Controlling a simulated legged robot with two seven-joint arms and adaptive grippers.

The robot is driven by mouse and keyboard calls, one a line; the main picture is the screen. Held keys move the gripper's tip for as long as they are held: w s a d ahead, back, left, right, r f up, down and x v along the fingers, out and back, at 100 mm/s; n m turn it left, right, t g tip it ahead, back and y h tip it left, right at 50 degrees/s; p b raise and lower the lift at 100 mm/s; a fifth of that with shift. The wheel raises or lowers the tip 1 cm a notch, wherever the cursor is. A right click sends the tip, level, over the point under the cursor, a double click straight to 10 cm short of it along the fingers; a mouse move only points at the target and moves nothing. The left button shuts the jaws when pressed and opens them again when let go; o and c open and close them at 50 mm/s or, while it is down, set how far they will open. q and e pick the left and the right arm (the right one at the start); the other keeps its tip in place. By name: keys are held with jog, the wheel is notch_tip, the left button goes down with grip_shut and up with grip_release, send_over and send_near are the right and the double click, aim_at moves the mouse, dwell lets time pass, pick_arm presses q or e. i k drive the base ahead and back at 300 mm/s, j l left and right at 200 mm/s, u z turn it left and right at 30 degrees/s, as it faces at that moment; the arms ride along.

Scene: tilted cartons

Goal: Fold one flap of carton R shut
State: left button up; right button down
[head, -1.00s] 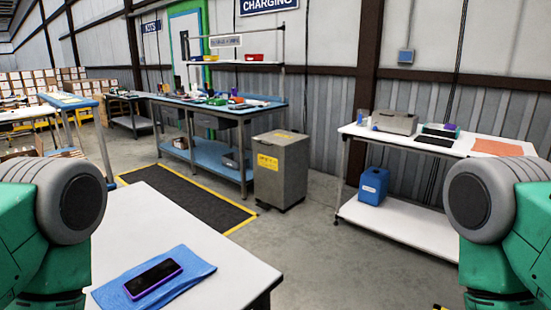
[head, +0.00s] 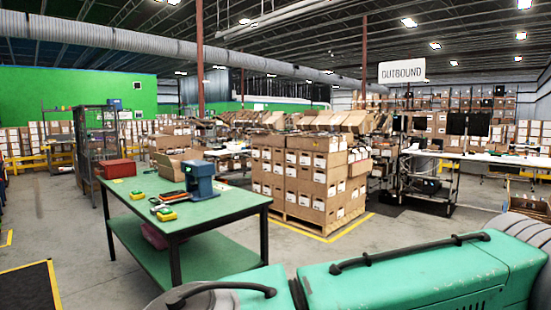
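I cannot pick out carton R among the many brown cartons in the head view. A large stack of cartons (head: 300,187) stands on a pallet in the middle. Open-looking cartons (head: 325,121) with raised flaps show behind and above the stack, too small to tell apart. Neither of my grippers is in view; only green parts of my own body show along the bottom and right.
A green table (head: 235,203) at front left carries a blue device (head: 199,180), a red box (head: 116,168) and small tools. A wire cage (head: 97,145) stands behind it. A black cart (head: 425,180) is right of the pallet. Grey floor is open at left.

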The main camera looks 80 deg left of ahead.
aim_at(161, 160)
jog(key=u, duration=3.4)
jog(key=i+j+u, duration=0.3)
jog(key=i+u, duration=0.3)
jog(key=i, duration=0.2)
jog(key=i+u, duration=0.25)
jog(key=i, duration=1.8)
jog(key=i+j+z, duration=0.15)
jog(key=i+z, duration=0.3)
jog(key=i+j+z, duration=0.35)
jog(key=i+z, duration=0.15)
jog(key=i+j+z, duration=0.45)
jog(key=i+j, duration=0.1)
jog(key=i, duration=0.05)
